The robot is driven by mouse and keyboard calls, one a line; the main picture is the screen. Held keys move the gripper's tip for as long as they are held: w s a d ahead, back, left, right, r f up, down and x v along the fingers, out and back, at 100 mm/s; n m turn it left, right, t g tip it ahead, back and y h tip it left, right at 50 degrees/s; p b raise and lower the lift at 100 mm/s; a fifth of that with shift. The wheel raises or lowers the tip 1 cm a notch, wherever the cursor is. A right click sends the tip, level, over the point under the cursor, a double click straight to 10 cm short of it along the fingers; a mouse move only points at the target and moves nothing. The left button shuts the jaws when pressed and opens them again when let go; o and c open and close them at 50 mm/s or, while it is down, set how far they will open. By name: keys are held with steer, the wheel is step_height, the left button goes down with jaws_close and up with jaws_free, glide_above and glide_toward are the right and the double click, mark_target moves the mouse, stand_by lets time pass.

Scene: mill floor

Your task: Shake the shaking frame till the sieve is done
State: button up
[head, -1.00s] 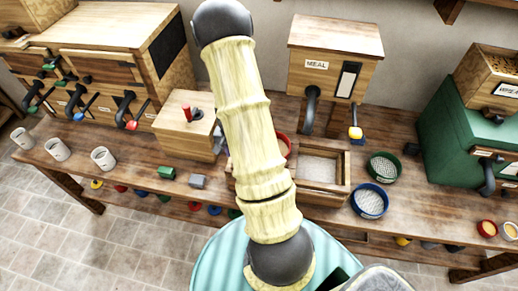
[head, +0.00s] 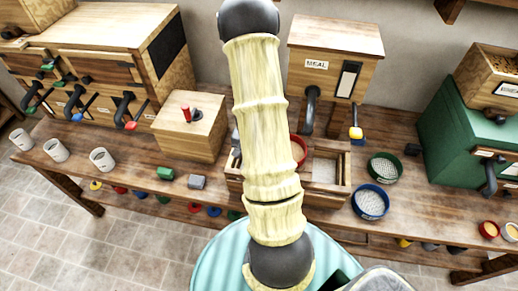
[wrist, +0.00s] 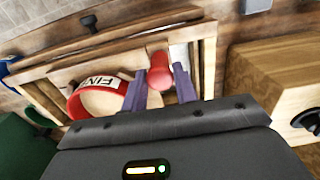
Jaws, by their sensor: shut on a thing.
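The wooden shaking frame (head: 318,196) stands on the bench, partly hidden behind my arm in the head view. It also shows in the wrist view (wrist: 60,66). A red-rimmed sieve labelled FINE (wrist: 97,99) sits in it; in the head view only part of its red rim (head: 299,151) shows. A red handle (wrist: 159,72) stands between the fingers of my gripper (wrist: 159,88), which is shut on it. In the head view my gripper is hidden behind the arm. The sieve's contents cannot be made out.
A blue sieve (head: 370,202) and a green sieve (head: 384,167) lie right of the frame. The MEAL bin (head: 333,66) stands behind it, with a yellow-tipped lever (head: 356,132). A wooden box with a red knob (head: 188,135) stands left. The green machine (head: 462,140) is farther right.

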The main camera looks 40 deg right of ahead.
steer(key=w+a+p, duration=0.1)
steer(key=w+a, duration=0.5)
steer(key=w, duration=0.2)
steer(key=shift+w+a, duration=0.3)
steer(key=shift+w, duration=0.05)
stand_by(0.7)
steer(key=o, duration=0.9)
steer(key=shift+w+a, duration=0.1)
steer(key=shift+a, duration=0.05)
steer(key=shift+r+p, duration=3.45)
steer(key=shift+r, duration=1.05)
